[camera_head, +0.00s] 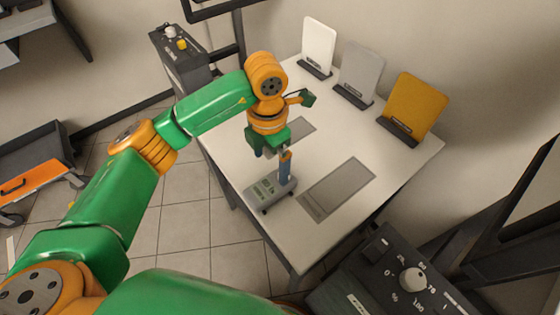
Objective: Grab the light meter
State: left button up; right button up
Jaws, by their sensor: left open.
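A grey-green device with small buttons, seemingly the light meter (262,191), lies on the white table (317,237) near its left edge. An upright blue piece with an orange part (285,168) stands at its right side; I cannot tell whether it belongs to the device. My left gripper (271,156) is open and points down just above and behind the device. Its body hides part of the table, and contact with the device cannot be made out. My right gripper is not in view.
A grey panel (338,188) lies flat right of the device. White (318,45), grey (360,70) and yellow (414,104) cards stand along the back. A black box with a white dial (412,280) is at the front right. A dark cabinet (180,62) stands behind left.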

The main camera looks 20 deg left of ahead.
aim_at(271, 185)
pick_arm(q)
jog(key=shift+d+f, duration=0.1)
jog(key=shift+f, duration=0.05)
jog(key=s+f+p, duration=0.2)
jog(key=f, duration=0.1)
jog(key=shift+s+f, duration=0.15)
jog(key=shift+f, duration=0.05)
jog(key=f, duration=0.2)
jog(key=shift+w+f, duration=0.4)
jog(key=shift+w, duration=0.05)
jog(key=c, duration=1.4)
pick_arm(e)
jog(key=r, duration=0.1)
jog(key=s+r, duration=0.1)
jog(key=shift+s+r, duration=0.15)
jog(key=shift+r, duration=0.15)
